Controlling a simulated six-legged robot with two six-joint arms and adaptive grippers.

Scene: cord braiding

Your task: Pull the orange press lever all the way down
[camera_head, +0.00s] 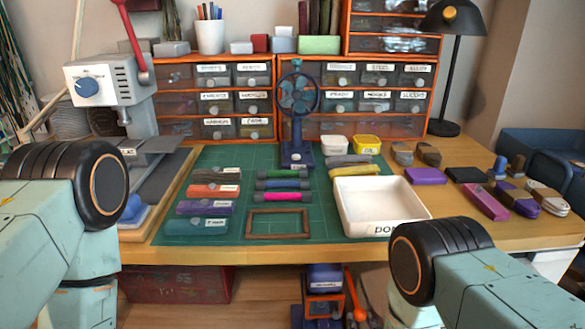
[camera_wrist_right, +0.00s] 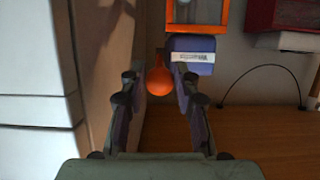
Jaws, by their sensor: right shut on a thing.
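The press stands low, below the table's front edge, with a purple block (camera_head: 325,275) and an orange frame (camera_head: 324,308). Its orange press lever (camera_head: 350,292) is beside the frame at the bottom of the head view. In the right wrist view, the lever's round orange knob (camera_wrist_right: 158,79) sits between the two fingers of my right gripper (camera_wrist_right: 157,85), which is shut on it. The purple block with a white label (camera_wrist_right: 191,54) is just beyond. The lever's far part is hidden. My left arm shows in the head view, but its gripper does not.
The wooden table (camera_head: 480,232) is above the press, with a green mat (camera_head: 225,160) and a white tray (camera_head: 350,212). A red box (camera_head: 175,285) stands under it at left. In the right wrist view, a thin black cable (camera_wrist_right: 262,69) arcs at right. Wooden floor shows around the press.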

